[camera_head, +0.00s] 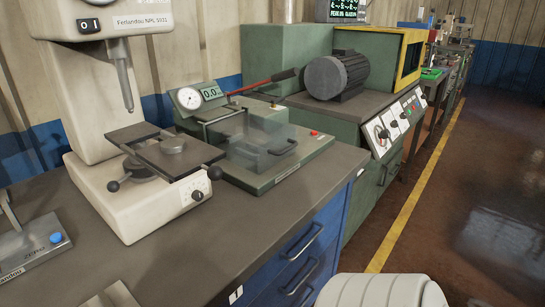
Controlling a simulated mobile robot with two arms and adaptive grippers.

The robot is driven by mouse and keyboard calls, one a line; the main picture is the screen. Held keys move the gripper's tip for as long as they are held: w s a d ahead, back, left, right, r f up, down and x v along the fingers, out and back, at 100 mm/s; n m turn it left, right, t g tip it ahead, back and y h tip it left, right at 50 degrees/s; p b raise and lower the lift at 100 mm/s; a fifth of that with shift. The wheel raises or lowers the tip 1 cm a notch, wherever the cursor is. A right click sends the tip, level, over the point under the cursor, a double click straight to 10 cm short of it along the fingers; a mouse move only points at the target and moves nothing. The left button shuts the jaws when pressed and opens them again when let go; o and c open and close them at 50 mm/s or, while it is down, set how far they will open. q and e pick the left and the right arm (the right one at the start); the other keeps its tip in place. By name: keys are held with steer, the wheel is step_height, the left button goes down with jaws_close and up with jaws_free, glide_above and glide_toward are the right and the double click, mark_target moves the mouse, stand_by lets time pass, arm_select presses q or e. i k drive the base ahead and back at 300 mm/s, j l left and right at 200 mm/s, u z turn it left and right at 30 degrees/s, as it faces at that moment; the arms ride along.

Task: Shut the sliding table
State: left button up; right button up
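A pale bench machine (75,85) labelled "Ferlandou NPL 1031" stands at the left of the workbench. A dark flat table (188,161) is mounted on its base, under a downward-pointing spindle (123,75). I take this to be the sliding table. It sticks out toward the front right, and a small round grey piece (173,146) sits on it. Black ball knobs (197,196) show at its near side and left. A dark plate (134,133) lies behind it. How far the table is slid out is hard to tell. Neither of my grippers is in view.
Right of the machine is a green device (285,178) with a dial gauge, transparent cover and red-handled lever. A grey fixture (35,248) with a blue button is at the left edge.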

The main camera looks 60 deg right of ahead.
mark_target(178, 157)
steer(key=i+z, duration=0.1)
steer(key=z, duration=0.3)
steer(key=i+z, duration=0.1)
steer(key=z, duration=0.35)
steer(key=i+z, duration=0.15)
steer(key=z, duration=0.25)
steer(key=j+z, duration=0.15)
steer(key=z, duration=0.3)
steer(key=i, duration=0.05)
